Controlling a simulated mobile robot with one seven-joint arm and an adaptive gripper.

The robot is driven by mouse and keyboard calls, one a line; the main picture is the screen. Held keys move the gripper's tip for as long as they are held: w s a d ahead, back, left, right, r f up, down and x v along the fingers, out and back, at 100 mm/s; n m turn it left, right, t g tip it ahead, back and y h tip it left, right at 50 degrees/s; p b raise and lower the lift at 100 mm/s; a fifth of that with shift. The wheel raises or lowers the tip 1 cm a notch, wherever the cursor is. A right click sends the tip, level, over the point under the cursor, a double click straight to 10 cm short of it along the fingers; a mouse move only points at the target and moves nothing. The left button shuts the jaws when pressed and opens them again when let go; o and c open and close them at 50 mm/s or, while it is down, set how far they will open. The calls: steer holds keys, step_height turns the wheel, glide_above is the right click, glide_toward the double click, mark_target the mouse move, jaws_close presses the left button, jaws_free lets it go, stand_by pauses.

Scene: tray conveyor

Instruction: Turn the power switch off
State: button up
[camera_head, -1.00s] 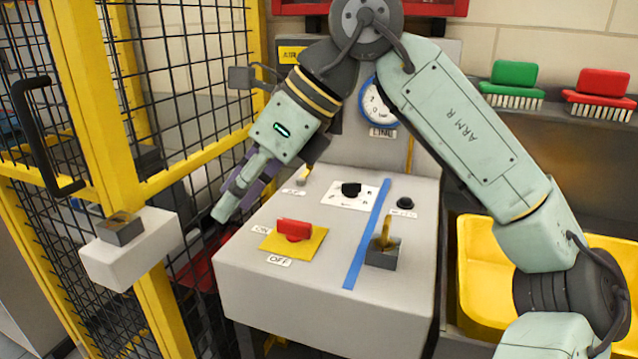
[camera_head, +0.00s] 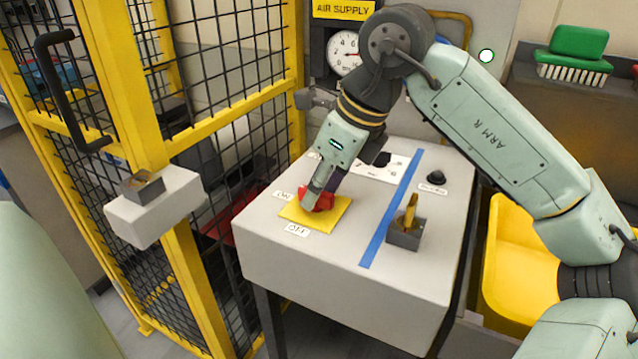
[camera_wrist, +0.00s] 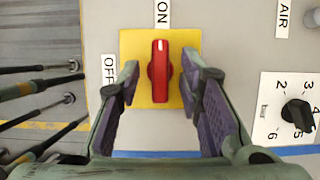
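The red power switch (camera_wrist: 159,71) sits on a yellow square plate (camera_wrist: 133,45) on the grey console top. In the wrist view its handle lies in line with the ON label (camera_wrist: 162,13), with a white mark at the ON end. The OFF label (camera_wrist: 109,76) is at the plate's left. My gripper (camera_wrist: 162,78) is open, with one finger on each side of the handle and gaps between. In the head view my gripper (camera_head: 319,193) points down at the switch and partly hides it.
A pressure knob (camera_wrist: 297,114) is right of the switch in the wrist view. The console (camera_head: 310,267) also bears a blue stripe (camera_head: 388,218), a key block (camera_head: 405,231) and a black button (camera_head: 436,177). A yellow mesh fence (camera_head: 185,262) stands close on the left.

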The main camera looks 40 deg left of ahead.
steer(key=shift+a+f, duration=0.15)
steer(key=shift+f, duration=0.1)
steer(key=shift+c, duration=0.5)
jaws_close()
